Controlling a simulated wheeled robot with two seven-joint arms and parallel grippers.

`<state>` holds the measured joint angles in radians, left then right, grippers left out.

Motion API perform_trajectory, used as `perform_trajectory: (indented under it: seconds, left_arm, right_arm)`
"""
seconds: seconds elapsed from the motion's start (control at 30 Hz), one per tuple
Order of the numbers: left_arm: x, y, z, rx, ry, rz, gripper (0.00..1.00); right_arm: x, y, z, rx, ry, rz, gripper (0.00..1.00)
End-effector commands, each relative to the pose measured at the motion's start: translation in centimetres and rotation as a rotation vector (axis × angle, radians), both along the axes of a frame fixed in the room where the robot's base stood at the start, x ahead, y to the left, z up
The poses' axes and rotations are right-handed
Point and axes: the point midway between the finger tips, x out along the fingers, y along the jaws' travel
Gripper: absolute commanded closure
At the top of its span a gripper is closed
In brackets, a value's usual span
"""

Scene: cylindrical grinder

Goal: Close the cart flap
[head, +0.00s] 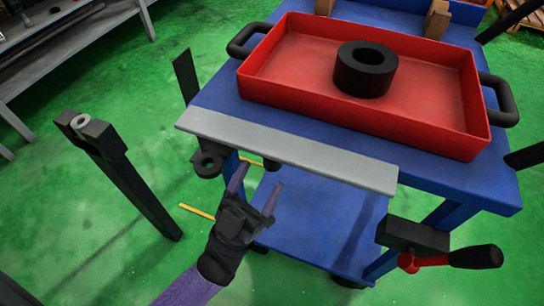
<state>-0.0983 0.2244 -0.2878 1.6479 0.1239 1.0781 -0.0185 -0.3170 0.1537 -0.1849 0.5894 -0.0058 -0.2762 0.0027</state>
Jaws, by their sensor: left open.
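The blue cart (225,93) stands at the right, its top level with a lower blue shelf below. The grey flap (290,152) is a long flat strip along the cart's near edge and appears to stick out from it. My left gripper (260,176) is open and empty. Its two purple fingers point up toward the flap's underside, just in front of and below its near edge. I cannot tell whether a fingertip touches the flap. My right gripper is not in view.
A red tray (290,98) with a black ring (365,70) sits on the cart. A black block with a red and black handle (455,257) projects at the cart's near right corner. A black post (130,180) stands left.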

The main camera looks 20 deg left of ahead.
Motion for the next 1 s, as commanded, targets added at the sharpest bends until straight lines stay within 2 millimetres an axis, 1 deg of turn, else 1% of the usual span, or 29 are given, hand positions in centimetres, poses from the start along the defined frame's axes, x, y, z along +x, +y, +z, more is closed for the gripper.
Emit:
perform_trajectory:
  seconds: [0.03,0.1,0.2,0.47,0.5,0.67,0.7,0.77,0.8,0.87,1.0]
  left_arm:
    - [0.7,-0.2,0.8,-0.002,-0.006,0.000,0.22]
    - [1.5,-0.5,1.6,-0.001,-0.003,0.000,0.22]
    - [2.3,-0.7,2.3,-0.001,-0.001,0.001,0.22]
    - [2.6,-0.8,2.6,0.001,0.002,0.001,0.22]
    - [2.6,-0.8,2.6,0.001,0.002,0.001,0.24]
    - [2.6,-0.8,2.6,0.001,0.002,0.001,0.58]
    - [2.6,-0.8,2.6,0.001,0.002,0.001,0.67]
    - [2.6,-0.8,2.6,0.001,0.002,0.001,0.79]
    - [2.6,-0.8,2.6,0.001,0.002,0.001,0.88]
    - [2.6,-0.8,2.6,0.001,0.002,0.001,1.00]
    - [2.6,-0.8,2.6,0.002,0.003,0.001,1.00]
  right_arm:
    - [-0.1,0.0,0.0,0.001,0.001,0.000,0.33]
    - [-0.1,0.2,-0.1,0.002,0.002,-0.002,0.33]
    - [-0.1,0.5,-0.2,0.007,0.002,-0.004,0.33]
    - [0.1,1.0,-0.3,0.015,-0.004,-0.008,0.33]
    - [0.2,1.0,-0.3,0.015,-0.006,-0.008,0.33]
    - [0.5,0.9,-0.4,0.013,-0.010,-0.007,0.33]
    - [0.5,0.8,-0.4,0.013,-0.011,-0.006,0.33]
    - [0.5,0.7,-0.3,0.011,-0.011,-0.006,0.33]
    - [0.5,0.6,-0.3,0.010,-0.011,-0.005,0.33]
    - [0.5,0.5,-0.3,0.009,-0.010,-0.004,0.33]
    - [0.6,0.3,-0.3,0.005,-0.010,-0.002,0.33]
